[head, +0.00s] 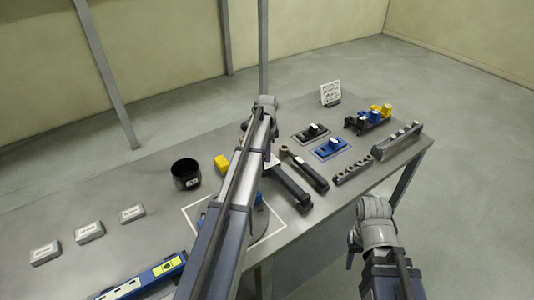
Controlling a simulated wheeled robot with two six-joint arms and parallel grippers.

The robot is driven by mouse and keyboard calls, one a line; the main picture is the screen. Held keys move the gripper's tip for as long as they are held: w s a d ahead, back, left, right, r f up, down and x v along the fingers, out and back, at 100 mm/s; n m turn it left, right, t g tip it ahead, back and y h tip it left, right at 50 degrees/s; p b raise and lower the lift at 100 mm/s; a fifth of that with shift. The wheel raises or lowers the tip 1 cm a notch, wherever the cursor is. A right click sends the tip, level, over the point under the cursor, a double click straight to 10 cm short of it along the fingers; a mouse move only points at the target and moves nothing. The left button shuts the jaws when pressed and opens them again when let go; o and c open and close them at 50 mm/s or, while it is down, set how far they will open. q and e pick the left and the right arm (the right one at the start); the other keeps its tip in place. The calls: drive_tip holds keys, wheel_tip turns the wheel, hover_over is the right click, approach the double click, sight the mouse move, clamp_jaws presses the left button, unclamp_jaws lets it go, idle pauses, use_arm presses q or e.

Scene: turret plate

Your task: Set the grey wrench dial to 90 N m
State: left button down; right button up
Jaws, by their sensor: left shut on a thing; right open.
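Two dark wrench-like tools lie side by side near the table's front edge. The nearer one (291,187) has its far end hidden by my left arm. The other (308,172) shows a round greyish head. I cannot tell which is the grey wrench, and no dial or scale can be read. My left gripper (270,162) is at the far end of the nearer tool, mostly hidden by its own arm. It is shut, seemingly on that tool. My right gripper (354,246) is open, off the table's front edge and apart from both tools; its fingers are hard to make out.
A black bowl (186,173), a yellow block (221,163) and several labelled white blocks (89,232) lie left. Black (311,133) and blue (330,148) fixtures, a grey rack (397,141), a yellow-blue holder (368,119) and a sign (330,93) stand right. My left arm crosses the table (150,190).

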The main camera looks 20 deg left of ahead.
use_arm(q)
drive_tip(key=shift+m, duration=0.4)
drive_tip(key=c, duration=0.5)
unclamp_jaws()
drive_tip(key=shift+r, duration=0.1)
wheel_tip(320, 180, up, 8)
drive_tip(key=p, duration=0.8)
drive_tip(key=shift+f, duration=0.2)
